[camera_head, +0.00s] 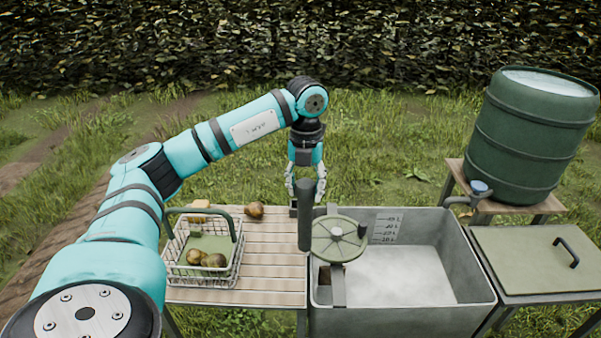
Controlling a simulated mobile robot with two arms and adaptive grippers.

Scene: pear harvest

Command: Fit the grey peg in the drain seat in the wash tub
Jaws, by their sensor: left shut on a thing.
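My left gripper (306,190) points down over the left rim of the wash tub. It is shut on the grey peg (305,222), a dark upright cylinder that hangs below the fingers beside the tub's left edge. The wash tub (478,275) is a grey open box with level marks on its back wall and a pale floor. I cannot make out the drain seat; the tub's left part is largely hidden by a green spoked wheel (335,250). My right gripper is not in view.
A slatted table (275,262) on the left carries a wire basket (203,275) with pears, and a loose pear (254,211). A green barrel (525,140) with a tap (480,188) stands at the back right. A lidded green box (530,262) stands right of the tub.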

